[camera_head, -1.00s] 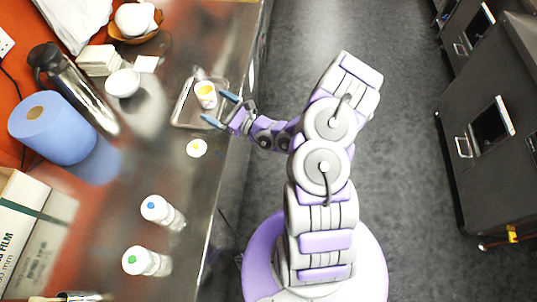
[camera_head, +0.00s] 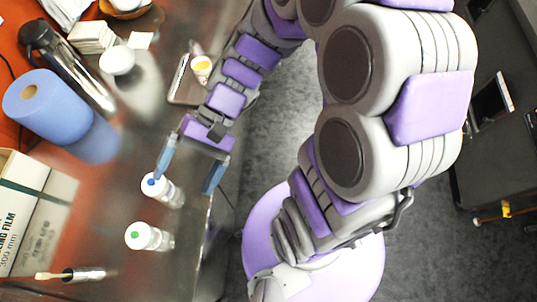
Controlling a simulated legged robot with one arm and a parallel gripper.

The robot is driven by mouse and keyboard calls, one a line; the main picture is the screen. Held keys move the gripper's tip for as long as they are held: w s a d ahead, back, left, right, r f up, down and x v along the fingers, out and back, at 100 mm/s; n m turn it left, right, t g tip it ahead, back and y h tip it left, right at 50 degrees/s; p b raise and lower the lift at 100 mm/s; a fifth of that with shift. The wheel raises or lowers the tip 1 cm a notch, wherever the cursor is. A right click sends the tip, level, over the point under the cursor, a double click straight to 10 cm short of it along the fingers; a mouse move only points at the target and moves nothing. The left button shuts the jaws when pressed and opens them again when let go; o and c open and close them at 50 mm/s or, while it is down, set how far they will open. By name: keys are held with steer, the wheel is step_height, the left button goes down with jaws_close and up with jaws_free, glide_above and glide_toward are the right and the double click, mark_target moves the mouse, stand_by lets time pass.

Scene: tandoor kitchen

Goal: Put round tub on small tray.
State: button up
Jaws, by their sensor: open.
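The round tub (camera_head: 202,65), small and white with a yellowish inside, stands on the small tray (camera_head: 181,91) at the counter's edge, at upper centre. My arm covers part of the tray's right side. My gripper (camera_head: 183,184) is open and empty, its two blue fingers spread apart and pointing down the picture. It is well away from the tub and tray, over the counter's edge. Its left fingertip overlaps the blue-capped bottle (camera_head: 170,195) in the picture; I cannot tell whether they touch.
A green-capped bottle (camera_head: 150,237) stands below the blue-capped one. A blue paper roll (camera_head: 52,112), a steel flask (camera_head: 75,70), a white bowl (camera_head: 117,60) and a film box (camera_head: 30,220) stand at left. A brush (camera_head: 72,275) lies at lower left. Open floor is right of the counter.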

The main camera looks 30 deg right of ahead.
steer(key=s+d+n+t+h, duration=0.1)
steer(key=s+d+t+h, duration=0.1)
steer(key=d+h, duration=0.3)
steer(key=s+d+n+t+h, duration=0.2)
steer(key=s+d+h, duration=0.3)
steer(key=d, duration=0.6)
steer(key=shift+d+r+h, duration=0.35)
steer(key=shift+d+h, duration=0.05)
